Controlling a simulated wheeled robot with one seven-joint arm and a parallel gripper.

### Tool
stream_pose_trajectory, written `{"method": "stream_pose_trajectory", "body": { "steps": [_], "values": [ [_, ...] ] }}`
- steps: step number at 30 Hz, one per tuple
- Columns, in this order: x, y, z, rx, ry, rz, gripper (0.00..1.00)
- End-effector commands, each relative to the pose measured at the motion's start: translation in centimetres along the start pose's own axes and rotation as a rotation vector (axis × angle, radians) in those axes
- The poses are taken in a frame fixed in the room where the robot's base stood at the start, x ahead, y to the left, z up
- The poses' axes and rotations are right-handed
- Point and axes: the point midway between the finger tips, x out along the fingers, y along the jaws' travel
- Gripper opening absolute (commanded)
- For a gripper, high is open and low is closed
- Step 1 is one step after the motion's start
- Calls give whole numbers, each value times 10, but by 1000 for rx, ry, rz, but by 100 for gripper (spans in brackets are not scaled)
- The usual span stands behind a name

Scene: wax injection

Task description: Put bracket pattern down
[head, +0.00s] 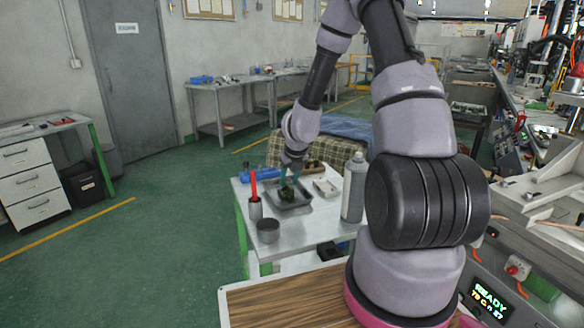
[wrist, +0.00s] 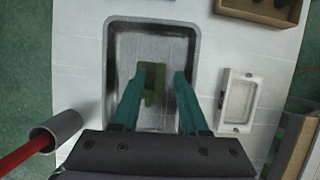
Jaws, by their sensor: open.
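The bracket pattern is a small green piece (wrist: 151,92) lying in a grey metal tray (wrist: 195,48), between and just beyond my fingertips in the wrist view. In the head view my gripper (head: 289,176) points down over the tray. Whether the pattern touches a finger lower down is hard to tell.
A grey cup (head: 255,210) with a red handle, a dark round pot (head: 268,232), a spray can (head: 353,188) and a white dish (wrist: 238,100) stand around the tray. A wooden box (wrist: 258,8) is at the far edge. Bare tabletop lies left of the tray.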

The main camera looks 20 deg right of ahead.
Motion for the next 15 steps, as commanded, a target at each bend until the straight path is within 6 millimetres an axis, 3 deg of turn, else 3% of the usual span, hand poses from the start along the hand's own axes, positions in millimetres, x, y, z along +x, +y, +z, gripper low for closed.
{"method": "stream_pose_trajectory", "body": {
  "steps": [3,10,15],
  "values": [
    [-22,0,2,-1,-7,-1,44],
    [-51,2,2,-2,-6,0,44],
    [-57,1,-1,-7,2,-3,44]
  ]
}}
